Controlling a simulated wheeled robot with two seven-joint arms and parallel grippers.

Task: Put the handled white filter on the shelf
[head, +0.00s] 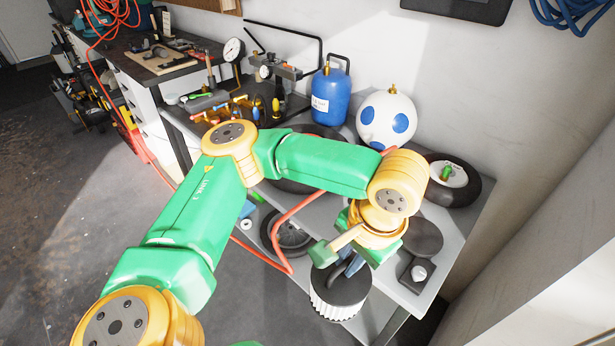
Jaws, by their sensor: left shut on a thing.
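The handled white filter (338,305) has a white pleated side, a dark top and a dark handle on top. It hangs upright below my left gripper (350,262), low in the middle of the head view. The gripper is shut on the filter's handle, and its wrist hides part of the grip. The grey shelf (392,284) lies beside and behind the filter. I cannot tell whether the filter touches any surface. My right gripper is out of view.
A blue gas bottle (330,92), a white ball-shaped tank with blue spots (386,118) and a small wheel (452,180) stand along the wall. A dark round-topped device (418,245) stands right of the filter. A dark disc (288,238) lies to its left.

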